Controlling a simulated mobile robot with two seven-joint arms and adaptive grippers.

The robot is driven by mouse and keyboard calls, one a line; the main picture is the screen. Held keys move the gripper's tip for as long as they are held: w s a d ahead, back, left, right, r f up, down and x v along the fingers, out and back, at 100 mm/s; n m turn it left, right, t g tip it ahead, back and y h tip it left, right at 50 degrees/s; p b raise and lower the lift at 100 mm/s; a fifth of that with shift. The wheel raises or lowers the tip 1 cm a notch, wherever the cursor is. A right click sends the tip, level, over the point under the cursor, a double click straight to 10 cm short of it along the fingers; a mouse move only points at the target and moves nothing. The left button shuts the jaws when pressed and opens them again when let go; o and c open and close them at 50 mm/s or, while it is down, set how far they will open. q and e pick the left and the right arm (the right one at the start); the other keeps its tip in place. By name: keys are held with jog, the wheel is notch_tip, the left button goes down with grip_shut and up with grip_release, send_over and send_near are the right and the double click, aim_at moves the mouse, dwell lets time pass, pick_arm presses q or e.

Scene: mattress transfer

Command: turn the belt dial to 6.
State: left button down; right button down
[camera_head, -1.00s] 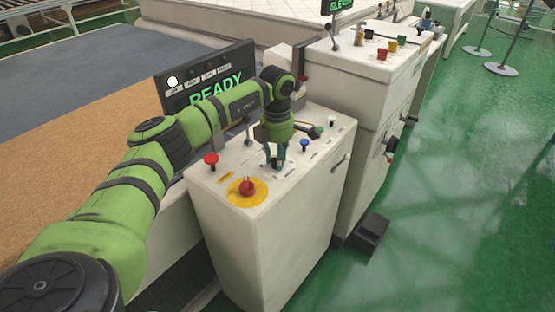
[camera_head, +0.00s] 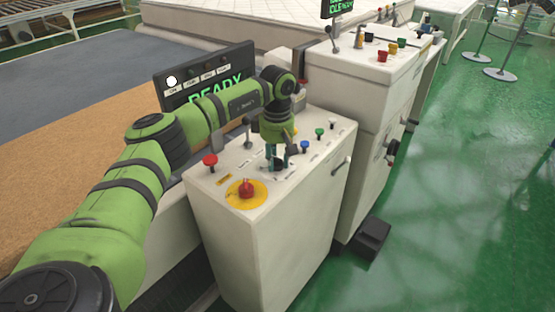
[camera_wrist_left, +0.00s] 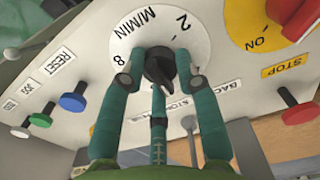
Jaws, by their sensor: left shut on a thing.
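The belt dial (camera_wrist_left: 190,45) is a white disc marked M/MIN, with 2 and 8 readable in the left wrist view. Its black knob (camera_wrist_left: 160,66) sits in the middle; the number it points to is hard to read, and the disc's near side is hidden by my fingers. My left gripper (camera_wrist_left: 160,78) is shut on the knob, its green fingers around it. In the head view the left gripper (camera_head: 277,160) reaches straight down onto the white console (camera_head: 270,225), largely hiding the dial. My right gripper is not in view.
A red emergency knob on a yellow disc (camera_head: 246,189) and a red button (camera_head: 210,160) stand beside the dial. Blue (camera_head: 305,146) and green (camera_head: 319,132) buttons lie beyond. A READY display (camera_head: 215,88) stands behind my arm. Another console (camera_head: 365,75) adjoins.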

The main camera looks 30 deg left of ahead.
aim_at(276, 157)
pick_arm(q)
jog(key=m, duration=0.5)
jog(key=shift+a, duration=0.15)
jog(key=shift+m, duration=1)
jog(key=shift+w+r, duration=0.1)
jog(key=c, duration=1.1)
grip_release()
jog(key=shift+o, duration=1)
notch_tip(276, 157, up, 12)
